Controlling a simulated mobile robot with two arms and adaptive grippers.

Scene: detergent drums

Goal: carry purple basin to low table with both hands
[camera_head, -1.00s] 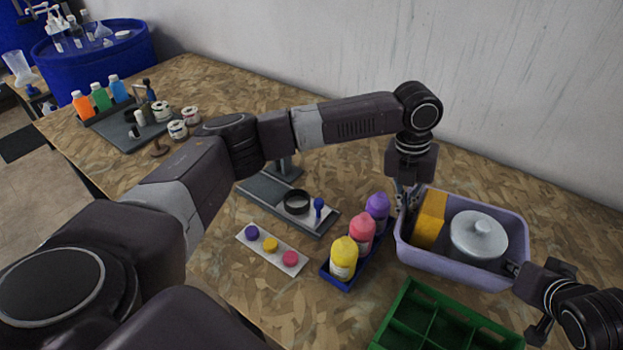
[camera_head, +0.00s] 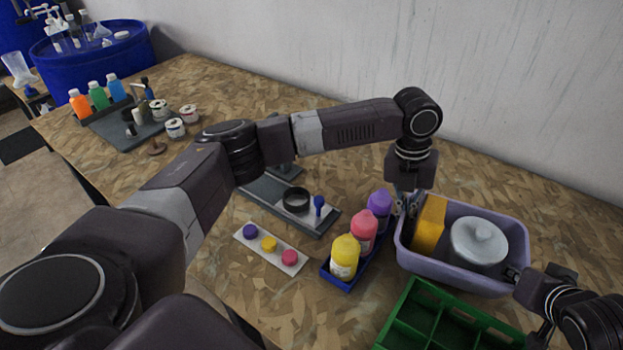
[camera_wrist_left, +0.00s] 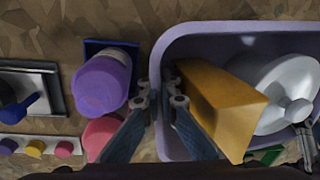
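The purple basin (camera_head: 408,258) stands on the wood-chip table at the right and holds a yellow-orange box (camera_head: 428,224) and a lidded pale grey pot (camera_head: 478,242). My left gripper (camera_head: 408,196) points down at the basin's left rim. In the left wrist view its fingers (camera_wrist_left: 161,98) sit on both sides of the basin's rim (camera_wrist_left: 160,62), closed in on it. My right gripper (camera_head: 514,274) is at the basin's right rim with its fingertips on the edge; its fingers are partly hidden. The low table cannot be made out.
A blue tray with yellow, pink and purple bottles (camera_head: 364,231) stands close to the basin's left. A green divided crate (camera_head: 402,308) is just in front of it. A white strip with coloured caps (camera_head: 270,246) and a grey stand lie further left. The wall is behind.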

